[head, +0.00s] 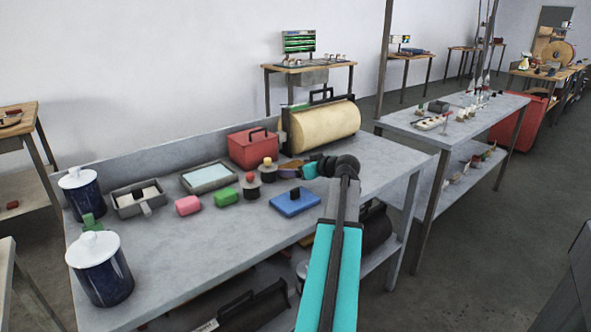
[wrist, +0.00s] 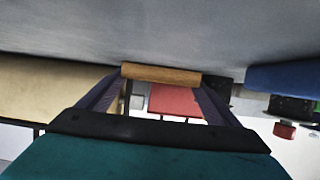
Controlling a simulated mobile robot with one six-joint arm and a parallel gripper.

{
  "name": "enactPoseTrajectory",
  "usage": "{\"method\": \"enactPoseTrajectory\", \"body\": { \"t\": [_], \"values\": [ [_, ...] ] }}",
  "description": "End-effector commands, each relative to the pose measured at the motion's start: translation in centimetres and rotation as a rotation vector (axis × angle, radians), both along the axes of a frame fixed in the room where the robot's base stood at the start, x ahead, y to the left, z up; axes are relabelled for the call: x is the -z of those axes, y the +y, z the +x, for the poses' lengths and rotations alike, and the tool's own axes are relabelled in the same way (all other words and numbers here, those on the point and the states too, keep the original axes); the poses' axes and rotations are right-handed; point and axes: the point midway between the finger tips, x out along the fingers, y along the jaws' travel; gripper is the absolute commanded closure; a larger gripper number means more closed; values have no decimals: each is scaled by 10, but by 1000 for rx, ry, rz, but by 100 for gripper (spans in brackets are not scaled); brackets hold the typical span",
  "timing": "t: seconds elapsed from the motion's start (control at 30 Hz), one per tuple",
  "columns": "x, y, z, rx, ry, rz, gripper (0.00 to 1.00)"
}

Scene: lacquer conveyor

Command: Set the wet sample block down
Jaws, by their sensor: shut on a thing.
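My gripper (wrist: 160,80) is shut on an orange-brown block (wrist: 160,73), which I take for the wet sample block; it spans the gap between the two dark fingers. In the head view, a brown piece (head: 290,166) shows at the end of my arm, low over the grey bench (head: 190,250), near the middle of its far half. The fingers are mostly hidden there. In the wrist view the block's edge meets the picture of the bench surface. I cannot tell whether it touches the bench.
A blue block with a black knob (head: 294,203) lies close in front. Small bottles (head: 268,173), a red case (head: 253,150) and a cream roller (head: 325,127) stand nearby. Pink (head: 188,206) and green (head: 227,197) blocks lie left.

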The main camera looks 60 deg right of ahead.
Motion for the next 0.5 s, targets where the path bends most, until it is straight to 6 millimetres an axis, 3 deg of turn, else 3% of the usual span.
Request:
{"method": "enactPoseTrajectory", "body": {
  "t": [0.17, 0.5],
  "values": [
    [-8, 3, -7, 1, -1, -1, 43],
    [-47, 2, -6, -1, 0, -2, 43]
  ]
}}
